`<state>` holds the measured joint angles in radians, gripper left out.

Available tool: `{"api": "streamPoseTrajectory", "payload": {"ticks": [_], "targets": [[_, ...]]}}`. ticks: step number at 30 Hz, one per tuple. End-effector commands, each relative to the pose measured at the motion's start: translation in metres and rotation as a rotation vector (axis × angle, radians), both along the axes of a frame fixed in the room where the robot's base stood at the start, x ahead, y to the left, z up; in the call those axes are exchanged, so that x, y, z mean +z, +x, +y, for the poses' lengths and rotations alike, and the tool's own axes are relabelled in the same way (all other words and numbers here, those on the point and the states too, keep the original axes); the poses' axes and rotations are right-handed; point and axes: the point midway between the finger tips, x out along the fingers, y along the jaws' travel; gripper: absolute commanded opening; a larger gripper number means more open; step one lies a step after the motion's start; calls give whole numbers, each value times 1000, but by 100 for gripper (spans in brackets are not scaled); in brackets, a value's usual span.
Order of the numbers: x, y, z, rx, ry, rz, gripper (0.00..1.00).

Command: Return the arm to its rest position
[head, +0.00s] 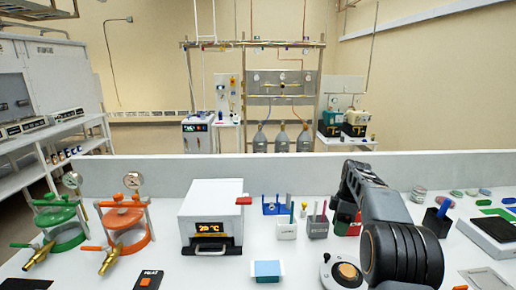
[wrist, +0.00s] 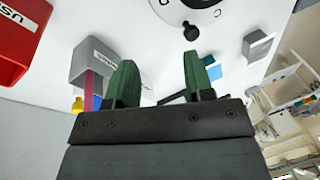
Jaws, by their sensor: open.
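My arm (head: 366,188) rises at the right of the bench in the head view, folded over, with its black ribbed joint closest to the camera. Its end is hidden behind the arm links there. In the wrist view my gripper (wrist: 160,80) shows two green fingertips set well apart. Nothing is between them, so it is open and empty. The fingers appear above the bench, near a grey labelled holder (wrist: 92,62) with coloured items in it. I cannot tell their exact height.
A red labelled box (wrist: 18,40) and a white round dial device (wrist: 190,8) show near the gripper. On the bench stand a white heater (head: 212,212), green (head: 58,222) and orange (head: 124,218) clamped vessels, and a blue-topped box (head: 267,270). A low grey wall (head: 150,172) runs behind.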

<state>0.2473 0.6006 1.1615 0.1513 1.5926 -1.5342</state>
Motion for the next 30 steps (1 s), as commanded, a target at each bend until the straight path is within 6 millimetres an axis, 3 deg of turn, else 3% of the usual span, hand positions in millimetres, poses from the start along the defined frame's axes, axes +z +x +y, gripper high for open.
{"api": "streamPoseTrajectory", "payload": {"ticks": [5, 9, 13, 17, 21, 24, 30], "targets": [[-7, -41, 19, -544, -141, 7, 48], [-9, -92, 41, -950, -202, -33, 48], [-14, -148, 61, -1230, -201, -92, 48], [-20, -197, 76, -1355, -169, -149, 48], [-25, -236, 88, -1338, -141, -202, 48], [-22, -251, 93, -1319, -122, -230, 48], [-6, -255, 99, -1300, -73, -290, 48]]}}
